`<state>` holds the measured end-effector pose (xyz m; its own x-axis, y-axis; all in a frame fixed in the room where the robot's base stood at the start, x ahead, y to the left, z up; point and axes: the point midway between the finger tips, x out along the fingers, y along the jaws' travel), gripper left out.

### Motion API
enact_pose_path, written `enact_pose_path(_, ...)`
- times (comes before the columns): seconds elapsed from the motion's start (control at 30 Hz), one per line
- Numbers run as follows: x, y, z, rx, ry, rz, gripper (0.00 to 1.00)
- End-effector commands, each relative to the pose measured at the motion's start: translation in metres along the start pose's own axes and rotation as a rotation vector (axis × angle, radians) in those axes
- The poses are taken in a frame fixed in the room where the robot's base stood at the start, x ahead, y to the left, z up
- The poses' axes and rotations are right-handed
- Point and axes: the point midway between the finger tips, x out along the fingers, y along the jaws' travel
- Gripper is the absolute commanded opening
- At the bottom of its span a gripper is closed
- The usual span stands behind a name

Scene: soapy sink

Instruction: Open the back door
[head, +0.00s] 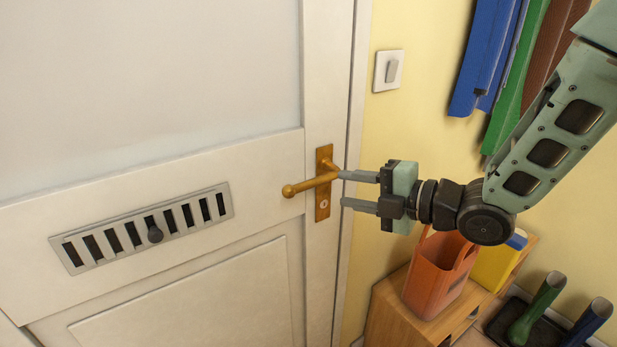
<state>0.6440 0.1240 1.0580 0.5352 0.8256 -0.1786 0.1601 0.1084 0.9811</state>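The back door (130,90) is white with a frosted pane above and a panel below, and it looks shut in its frame. Its brass lever handle (310,186) sticks out to the left from a brass plate (322,208) with a keyhole. My gripper (343,189) comes in from the right, with its two fingers apart, one above the other. The upper fingertip is at the handle's right end by the plate; I cannot tell whether it touches. The lower fingertip is below the lever. Nothing shows between the fingers.
A metal vent (145,230) with a dark knob is set in the door. A light switch (388,71) is on the yellow wall. Below my arm, a wooden cabinet (385,305) bears an orange bin (437,285) and a yellow container (494,268). Boots (540,305) stand at lower right; coats (487,55) hang above.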

Motion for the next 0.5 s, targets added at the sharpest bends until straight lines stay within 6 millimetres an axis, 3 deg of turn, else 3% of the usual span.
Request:
enact_pose_path(0.3, 0.066, 0.002, 0.000, 0.002, 0.001, -0.001, 0.38)
enact_pose_path(0.5, 0.096, 0.001, 0.000, 0.002, 0.000, 0.000, 0.38)
